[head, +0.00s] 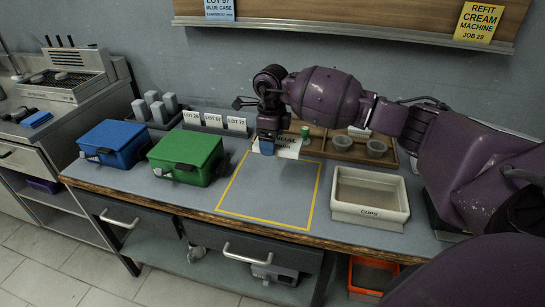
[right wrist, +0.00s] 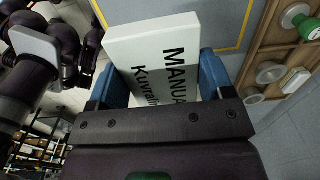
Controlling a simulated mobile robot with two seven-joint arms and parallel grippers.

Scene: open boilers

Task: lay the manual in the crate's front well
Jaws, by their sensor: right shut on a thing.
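My right gripper (head: 268,146) is shut on the white manual (head: 290,144) and holds it over the back of the worktop, at the left end of the wooden crate (head: 398,164). In the right wrist view, the manual (right wrist: 150,40) sits between the two blue fingers of the gripper (right wrist: 163,76), its printed title facing the camera. The crate (right wrist: 254,62) shows at the right of that view, apart from the manual. It has dividers and holds a green-topped item and round cups. The gripper and manual hide part of the crate in the head view. My left gripper is not seen.
A yellow outline (head: 262,222) marks a bare patch of worktop. A cream bin marked CUPS (head: 369,213) stands to its right. A green case (head: 186,158) and a blue case (head: 115,144) stand to its left. Lot cards (head: 213,120) stand behind.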

